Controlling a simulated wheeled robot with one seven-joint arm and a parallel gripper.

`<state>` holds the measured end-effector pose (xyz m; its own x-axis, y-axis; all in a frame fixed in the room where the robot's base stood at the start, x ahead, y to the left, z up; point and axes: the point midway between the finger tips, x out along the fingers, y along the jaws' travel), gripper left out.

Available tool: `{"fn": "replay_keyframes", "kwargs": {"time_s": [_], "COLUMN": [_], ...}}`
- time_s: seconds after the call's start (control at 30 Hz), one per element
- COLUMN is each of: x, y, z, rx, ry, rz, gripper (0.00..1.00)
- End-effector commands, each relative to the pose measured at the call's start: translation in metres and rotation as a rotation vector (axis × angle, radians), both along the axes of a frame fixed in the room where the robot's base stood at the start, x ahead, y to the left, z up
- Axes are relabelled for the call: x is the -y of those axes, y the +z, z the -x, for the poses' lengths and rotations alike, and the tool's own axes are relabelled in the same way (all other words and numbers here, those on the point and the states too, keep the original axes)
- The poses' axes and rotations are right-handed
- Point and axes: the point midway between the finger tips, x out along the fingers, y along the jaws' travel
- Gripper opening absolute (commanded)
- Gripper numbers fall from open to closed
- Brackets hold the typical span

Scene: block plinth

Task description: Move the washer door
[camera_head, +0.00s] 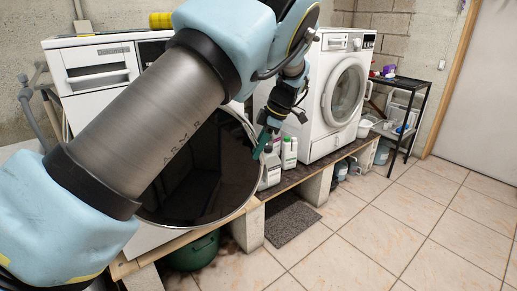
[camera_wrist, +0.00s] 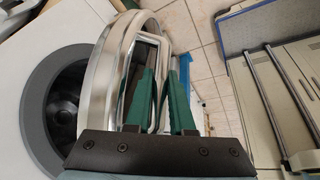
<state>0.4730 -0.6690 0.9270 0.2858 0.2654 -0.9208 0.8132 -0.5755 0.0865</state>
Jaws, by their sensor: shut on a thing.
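The washer door (camera_head: 215,165) is a large round dark disc with a silver rim. It stands open in front of the left white washer (camera_head: 82,107), partly hidden behind my arm. In the wrist view the door (camera_wrist: 122,50) shows edge-on as a silver ring with a pale loop handle (camera_wrist: 148,38). The washer's dark round opening (camera_wrist: 62,100) is uncovered to its left. My gripper (camera_head: 266,142) is at the door's right edge. In the wrist view its green fingers (camera_wrist: 162,82) are on either side of the handle bar, shut on it.
A second white washer (camera_head: 318,95) with its door closed stands to the right on a wooden plank over blocks. Bottles (camera_head: 289,152) stand close beside my gripper. A green tub (camera_head: 192,253) is below. A black shelf (camera_head: 400,82) is at right. The tiled floor (camera_head: 400,225) is clear.

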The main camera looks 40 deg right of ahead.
Motion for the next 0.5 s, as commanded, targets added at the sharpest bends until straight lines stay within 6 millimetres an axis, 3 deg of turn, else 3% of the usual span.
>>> {"fn": "replay_keyframes", "kwargs": {"time_s": [0.03,0.07,0.17,0.5], "x": [-0.0018,-0.0019,-0.0018,0.0012], "y": [-0.0008,-0.0008,-0.0008,0.0047], "z": [-0.0015,-0.0015,-0.0014,0.0007], "rx": [0.001,0.001,0.001,0.002], "ry": [0.004,0.004,0.004,0.001], "rz": [-0.003,-0.003,-0.003,0.000], "gripper": [0.00,0.22,0.33,0.33]}}
